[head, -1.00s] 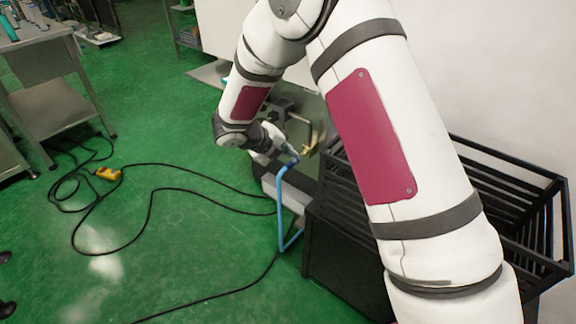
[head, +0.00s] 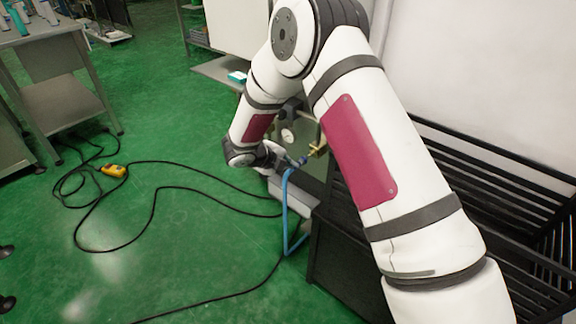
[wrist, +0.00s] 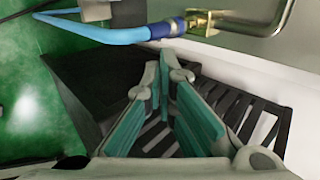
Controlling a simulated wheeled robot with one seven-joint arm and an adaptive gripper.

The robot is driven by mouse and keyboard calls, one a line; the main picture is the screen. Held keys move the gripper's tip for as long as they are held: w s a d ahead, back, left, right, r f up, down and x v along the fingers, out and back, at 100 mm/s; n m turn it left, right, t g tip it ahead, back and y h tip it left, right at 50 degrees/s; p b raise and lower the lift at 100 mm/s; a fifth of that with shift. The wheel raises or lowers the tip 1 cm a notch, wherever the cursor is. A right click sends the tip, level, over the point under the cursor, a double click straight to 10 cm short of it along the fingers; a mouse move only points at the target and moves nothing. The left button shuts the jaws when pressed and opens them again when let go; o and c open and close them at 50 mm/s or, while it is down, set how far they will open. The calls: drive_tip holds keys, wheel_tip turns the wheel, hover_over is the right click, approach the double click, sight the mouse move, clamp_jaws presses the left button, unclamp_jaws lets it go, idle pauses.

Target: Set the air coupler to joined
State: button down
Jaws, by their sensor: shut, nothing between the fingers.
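The air coupler shows in the wrist view as a dark blue collar (wrist: 172,28) on the end of a light blue hose (wrist: 100,33). The collar meets a brass fitting (wrist: 203,22) in line with it, with no clear gap; I cannot tell whether it is latched. In the head view the blue hose (head: 285,205) rises to the brass fitting (head: 318,149) on the machine's side. My gripper (wrist: 164,62) is shut and empty, its teal-padded fingers converging just below the collar, apart from it as far as I can tell. In the head view the fingertips are hard to make out.
A black slatted bin (head: 480,170) stands beside the machine and shows beneath my fingers in the wrist view (wrist: 255,115). A pressure gauge (head: 288,135) sits on the machine panel. A metal table (head: 70,85) stands at far left.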

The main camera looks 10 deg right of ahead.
drive_tip(key=b+x, duration=0.2)
drive_tip(key=x, duration=0.5)
drive_tip(key=shift+d, duration=0.1)
drive_tip(key=shift+w+d+p, duration=0.2)
drive_tip(key=shift+w+d, duration=0.4)
drive_tip(key=shift+d, duration=0.2)
drive_tip(key=shift+w+d+p, duration=0.2)
drive_tip(key=shift+w+d, duration=0.45)
drive_tip(key=shift+d, duration=0.2)
drive_tip(key=p, duration=0.7)
approach(306, 161)
drive_tip(key=shift+s+a+r, duration=0.1)
drive_tip(key=shift+s+r, duration=0.45)
drive_tip(key=shift+r, duration=0.05)
